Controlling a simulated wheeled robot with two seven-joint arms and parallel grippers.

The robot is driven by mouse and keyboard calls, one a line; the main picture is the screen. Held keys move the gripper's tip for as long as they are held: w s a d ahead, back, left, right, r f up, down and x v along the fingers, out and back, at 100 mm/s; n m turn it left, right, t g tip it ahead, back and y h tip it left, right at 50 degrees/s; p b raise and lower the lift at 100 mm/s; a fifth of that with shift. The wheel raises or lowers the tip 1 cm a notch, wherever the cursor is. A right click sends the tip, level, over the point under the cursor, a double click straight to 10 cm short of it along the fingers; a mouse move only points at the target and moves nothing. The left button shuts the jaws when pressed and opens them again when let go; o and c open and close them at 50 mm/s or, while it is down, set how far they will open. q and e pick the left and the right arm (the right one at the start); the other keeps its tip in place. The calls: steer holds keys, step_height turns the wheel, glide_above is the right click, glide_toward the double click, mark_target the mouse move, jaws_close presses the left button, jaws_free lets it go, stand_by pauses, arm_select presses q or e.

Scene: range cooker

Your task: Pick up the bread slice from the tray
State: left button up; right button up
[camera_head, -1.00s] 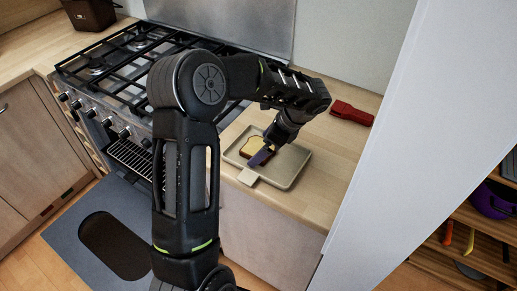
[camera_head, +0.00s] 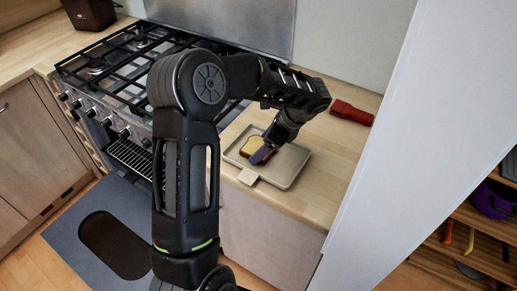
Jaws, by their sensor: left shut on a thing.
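The bread slice (camera_head: 251,147), pale with a brown crust, is on the left part of the beige tray (camera_head: 286,179). The tray lies on the wooden counter to the right of the cooker, its short handle toward the front. My left gripper (camera_head: 262,155) reaches down over the tray at the slice's right edge. Its purple fingers are shut on the slice and hide part of it. Whether the slice is clear of the tray cannot be told. My right gripper is out of view.
A gas range (camera_head: 124,62) with black grates stands left of the counter. A red object (camera_head: 351,113) lies on the counter behind the tray. A tall white panel (camera_head: 420,130) bounds the counter on the right. Bare counter (camera_head: 322,190) shows right of the tray.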

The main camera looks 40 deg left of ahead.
arm_select(q)
steer(key=shift+r, duration=0.1)
step_height(320, 180, up, 4)
steer(key=shift+r+b, duration=0.15)
steer(key=shift+b, duration=0.3)
step_height(320, 180, up, 6)
steer(key=shift+f+p, duration=0.2)
steer(key=shift+p, duration=1.05)
